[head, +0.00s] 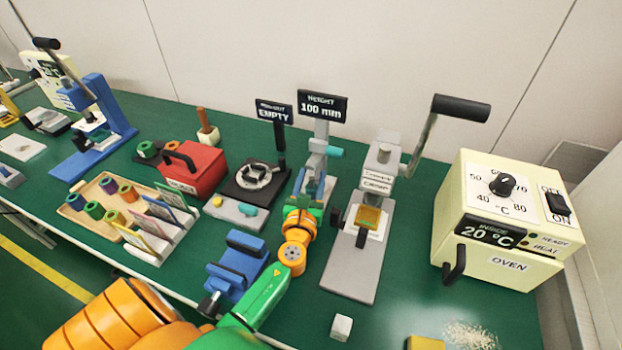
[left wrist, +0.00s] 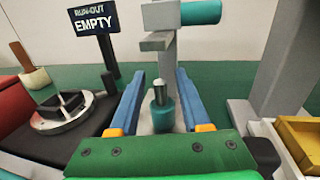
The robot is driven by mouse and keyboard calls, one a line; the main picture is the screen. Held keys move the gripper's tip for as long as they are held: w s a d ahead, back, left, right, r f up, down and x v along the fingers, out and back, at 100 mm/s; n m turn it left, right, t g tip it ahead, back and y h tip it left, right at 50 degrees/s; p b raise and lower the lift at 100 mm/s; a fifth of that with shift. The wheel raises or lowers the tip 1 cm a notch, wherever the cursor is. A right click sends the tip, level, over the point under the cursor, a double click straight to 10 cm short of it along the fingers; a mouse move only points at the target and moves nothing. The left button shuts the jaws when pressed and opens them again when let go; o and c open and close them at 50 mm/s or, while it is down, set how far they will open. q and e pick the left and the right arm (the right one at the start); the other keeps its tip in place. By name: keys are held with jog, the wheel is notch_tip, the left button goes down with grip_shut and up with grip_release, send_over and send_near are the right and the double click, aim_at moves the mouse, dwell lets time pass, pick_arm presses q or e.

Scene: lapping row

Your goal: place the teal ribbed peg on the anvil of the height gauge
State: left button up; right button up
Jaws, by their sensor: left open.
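The height gauge (head: 321,135) stands mid-table with a "HEIGHT 100 mm" sign; its grey arm and teal knob (left wrist: 201,11) show in the left wrist view. A dark teal peg (left wrist: 161,114) with a pale top stands upright low in front of the gauge's column, apparently on its anvil. Its ribs are too small to make out, and its foot is hard to see. My left gripper (left wrist: 157,102) is open, with one blue finger on each side of the peg and gaps between. In the head view my left gripper (head: 312,190) is at the gauge and hides the peg. My right gripper is not in view.
The run-out gauge (head: 256,180), reading "EMPTY", stands close on the left. A lever press (head: 350,265) stands close on the right, with the oven (head: 495,270) beyond it. A blue fixture (head: 240,262) and a wooden tray (head: 75,200) are nearer the left.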

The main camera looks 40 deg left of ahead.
pick_arm(q)
jog(key=shift+s+d+r, duration=0.1)
jog(key=shift+s+r, duration=0.05)
jog(key=b+v, duration=0.1)
jog(key=v, duration=1)
jog(key=shift+s+d, duration=0.15)
jog(key=shift+s, duration=0.2)
